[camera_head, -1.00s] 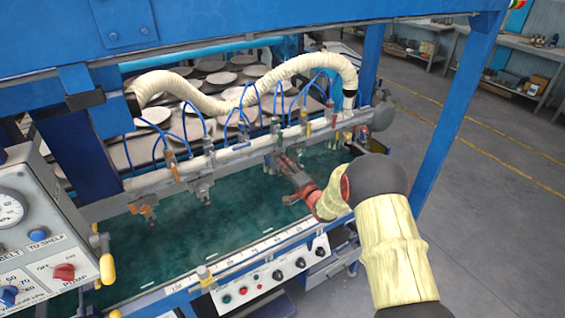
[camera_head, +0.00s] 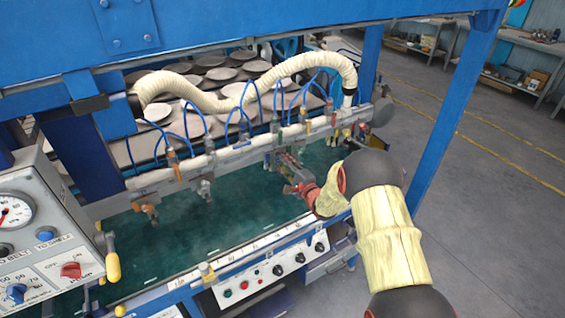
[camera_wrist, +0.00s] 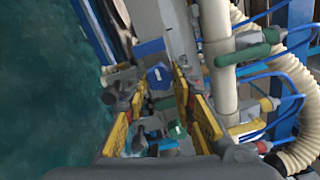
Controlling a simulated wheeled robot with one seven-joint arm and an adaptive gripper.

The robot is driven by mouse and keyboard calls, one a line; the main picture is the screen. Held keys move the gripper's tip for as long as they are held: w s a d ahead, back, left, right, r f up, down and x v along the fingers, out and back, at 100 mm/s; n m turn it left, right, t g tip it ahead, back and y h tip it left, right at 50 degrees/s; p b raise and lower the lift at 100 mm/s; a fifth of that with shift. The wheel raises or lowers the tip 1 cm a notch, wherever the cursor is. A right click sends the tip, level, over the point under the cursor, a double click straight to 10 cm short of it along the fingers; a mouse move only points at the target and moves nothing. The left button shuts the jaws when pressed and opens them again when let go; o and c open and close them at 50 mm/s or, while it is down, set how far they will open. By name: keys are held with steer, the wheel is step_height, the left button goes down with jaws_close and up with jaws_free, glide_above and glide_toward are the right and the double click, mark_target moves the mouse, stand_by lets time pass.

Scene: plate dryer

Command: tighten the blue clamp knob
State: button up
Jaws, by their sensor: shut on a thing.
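The blue clamp knob (camera_wrist: 158,76) shows in the wrist view between the tips of my gripper (camera_wrist: 160,86), whose yellow-sided fingers lie on either side of it. My gripper is shut on it; the exact contact is hard to make out. In the head view my gripper (camera_head: 284,164) reaches to the clamp hardware along the pale rail (camera_head: 215,158), above the green belt (camera_head: 240,210). The knob cannot be made out in the head view, where my gripper and the clamps cover that spot.
Blue air tubes (camera_head: 185,122) and a cream hose (camera_head: 300,65) run above the rail. A control panel (camera_head: 50,262) stands at the left. A blue frame post (camera_head: 452,110) rises at the right. Grey floor is open beyond it.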

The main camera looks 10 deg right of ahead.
steer(key=shift+f, duration=0.1)
steer(key=o, duration=1.2)
steer(key=shift+c, duration=0.2)
steer(key=v, duration=1.2)
